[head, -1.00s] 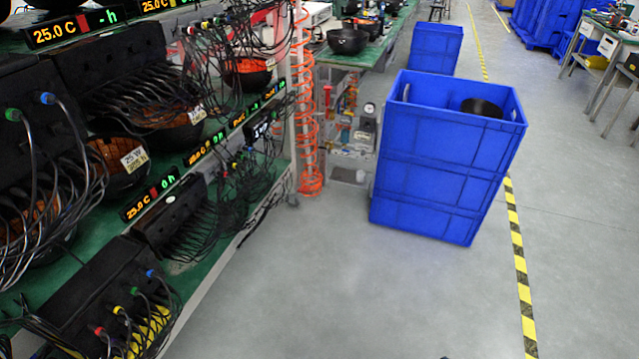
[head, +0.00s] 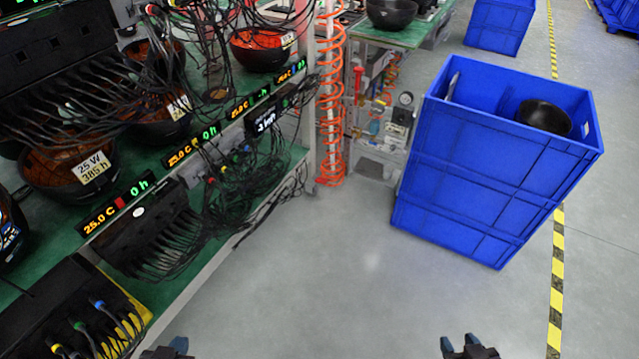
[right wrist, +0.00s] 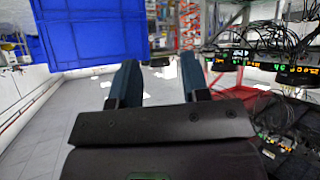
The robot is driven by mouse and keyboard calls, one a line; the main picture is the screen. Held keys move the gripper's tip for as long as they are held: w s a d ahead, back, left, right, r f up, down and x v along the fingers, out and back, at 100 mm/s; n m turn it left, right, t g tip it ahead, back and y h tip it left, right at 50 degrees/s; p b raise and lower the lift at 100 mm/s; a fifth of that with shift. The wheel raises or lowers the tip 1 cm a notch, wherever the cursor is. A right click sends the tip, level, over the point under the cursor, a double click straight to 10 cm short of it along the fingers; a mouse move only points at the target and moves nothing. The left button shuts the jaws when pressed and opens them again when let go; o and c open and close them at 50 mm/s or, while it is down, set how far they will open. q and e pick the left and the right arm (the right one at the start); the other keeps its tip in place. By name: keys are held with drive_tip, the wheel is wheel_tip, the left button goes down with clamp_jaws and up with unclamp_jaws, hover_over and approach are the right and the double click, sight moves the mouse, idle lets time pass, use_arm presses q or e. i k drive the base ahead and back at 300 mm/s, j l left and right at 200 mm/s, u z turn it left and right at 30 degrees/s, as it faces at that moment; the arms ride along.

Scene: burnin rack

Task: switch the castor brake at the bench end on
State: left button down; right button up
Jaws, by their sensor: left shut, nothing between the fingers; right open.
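A small grey castor-like part (head: 312,187) shows at the foot of the rack's end post, beside the orange coiled hose. It is too small to make out a brake lever or its position. My left gripper (head: 172,349) just shows at the bottom edge of the head view, shut and empty, in front of the lower shelf. My right gripper (head: 468,347) is open and empty at the bottom edge, over bare floor. Its two spread fingers also show in the right wrist view (right wrist: 160,65). Both grippers are well apart from the castor.
The rack's green shelves (head: 150,290) with cables and bowls run along the left. Stacked blue crates (head: 490,180) stand at right, a black bowl (head: 544,116) in the top one. The orange hose (head: 330,110) hangs by the post. The grey floor (head: 340,270) between is clear.

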sight(318, 180)
drive_tip(key=i+u, duration=0.15)
drive_tip(key=u, duration=0.25)
drive_tip(key=i+l+u, duration=0.15)
drive_tip(key=u, duration=0.25)
drive_tip(key=i+l+u, duration=0.1)
drive_tip(key=u, duration=0.25)
drive_tip(key=i+l+u, duration=0.15)
drive_tip(key=l, duration=0.15)
drive_tip(key=i+l+u, duration=0.15)
drive_tip(key=l+u, duration=0.15)
drive_tip(key=l, duration=0.25)
drive_tip(key=i+l, duration=0.15)
drive_tip(key=l, duration=0.25)
drive_tip(key=i+l+u, duration=0.1)
drive_tip(key=l, duration=0.25)
drive_tip(key=i+l, duration=0.15)
drive_tip(key=l, duration=0.25)
drive_tip(key=i+l, duration=0.1)
drive_tip(key=l, duration=0.3)
drive_tip(key=i+l+u, duration=0.1)
drive_tip(key=l, duration=0.3)
drive_tip(key=i+l, duration=0.15)
drive_tip(key=l, duration=0.25)
drive_tip(key=k+j, duration=0.2)
drive_tip(key=j+z, duration=0.05)
drive_tip(key=j, duration=0.05)
